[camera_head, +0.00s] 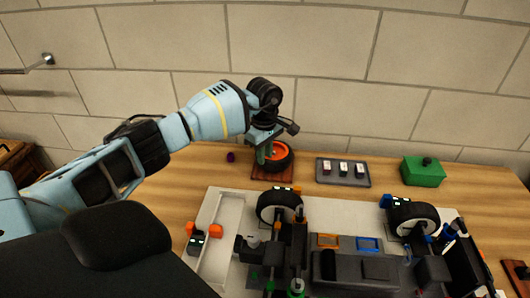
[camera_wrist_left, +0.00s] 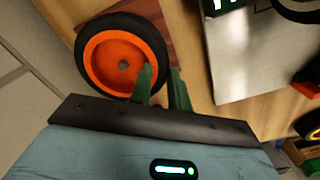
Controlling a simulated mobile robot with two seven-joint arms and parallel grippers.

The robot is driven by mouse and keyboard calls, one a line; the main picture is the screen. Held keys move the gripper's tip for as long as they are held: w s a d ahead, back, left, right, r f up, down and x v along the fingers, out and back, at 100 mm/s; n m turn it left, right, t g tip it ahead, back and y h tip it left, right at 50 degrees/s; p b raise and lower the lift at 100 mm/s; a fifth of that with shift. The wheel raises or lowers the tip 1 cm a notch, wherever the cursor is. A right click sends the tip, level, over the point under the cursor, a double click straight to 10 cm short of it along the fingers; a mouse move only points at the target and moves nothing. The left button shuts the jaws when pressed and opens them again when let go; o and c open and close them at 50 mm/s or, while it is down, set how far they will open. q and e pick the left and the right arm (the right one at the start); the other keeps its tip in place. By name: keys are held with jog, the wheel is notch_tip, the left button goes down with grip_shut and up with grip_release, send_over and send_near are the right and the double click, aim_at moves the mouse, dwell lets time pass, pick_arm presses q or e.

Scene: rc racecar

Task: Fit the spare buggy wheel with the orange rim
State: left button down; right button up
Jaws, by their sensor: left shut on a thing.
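The spare wheel (camera_head: 281,155) has a black tyre and an orange rim. It is at or just above a reddish wooden pad (camera_head: 272,174) at the back of the bench; whether it touches the pad I cannot tell. My left gripper (camera_head: 262,156) has its green fingers shut on the tyre's edge. In the left wrist view the wheel (camera_wrist_left: 114,62) shows its orange face and centre hole, with the fingers (camera_wrist_left: 163,90) at its rim. The buggy chassis (camera_head: 350,266) lies in front, with black-tyred wheels at its far left (camera_head: 279,204) and far right (camera_head: 413,217). My right gripper is out of view.
A grey tray (camera_head: 344,182) with several small pale parts and a green box (camera_head: 424,171) stand at the back right. A small dark purple item (camera_head: 231,156) lies left of the pad. A light shallow tray (camera_head: 226,219) adjoins the chassis. A tiled wall closes the back.

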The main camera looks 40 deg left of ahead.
pick_arm(q)
jog(key=shift+f, duration=0.2)
jog(key=c, duration=1.2)
grip_release()
jog(key=shift+c, duration=0.2)
notch_tip(320, 180, up, 8)
jog(key=shift+f, duration=0.1)
